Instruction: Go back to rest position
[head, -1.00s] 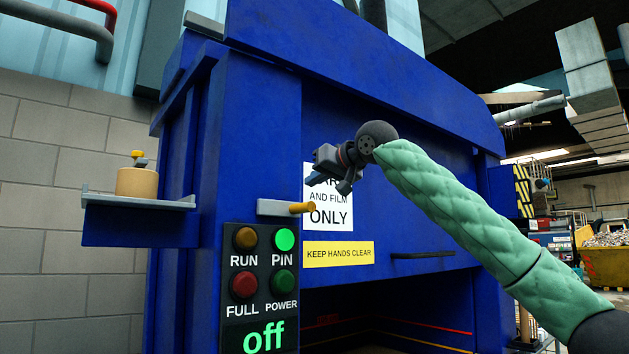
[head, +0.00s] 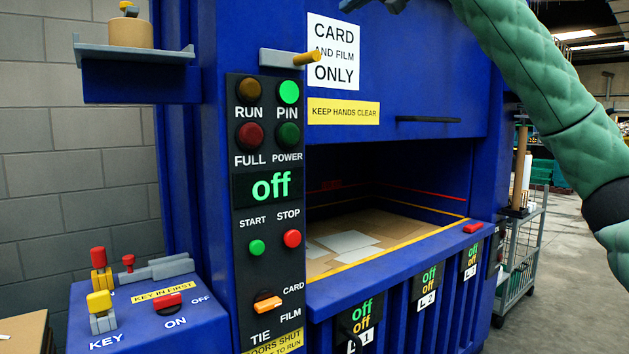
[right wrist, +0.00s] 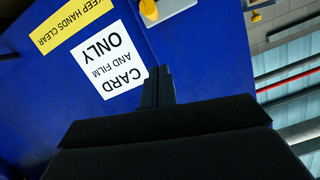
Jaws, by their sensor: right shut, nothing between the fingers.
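My right gripper (head: 385,5) is only partly in the head view, cut off by the top edge, above and right of the white "CARD AND FILM ONLY" sign (head: 347,75). In the right wrist view, its dark fingers (right wrist: 158,86) are together with nothing between them, in front of the blue machine (right wrist: 195,60) and apart from it as far as I can tell. My green-sleeved right arm crosses the upper right of the head view. My left gripper is not in view.
The blue baler (head: 420,85) fills the middle, its chamber open with flat cardboard (head: 325,262) inside. A pin with a yellow end (head: 310,57) sticks out near the sign. A key box (head: 150,310) stands lower left. A grey trolley (head: 520,260) stands right; floor beside it is clear.

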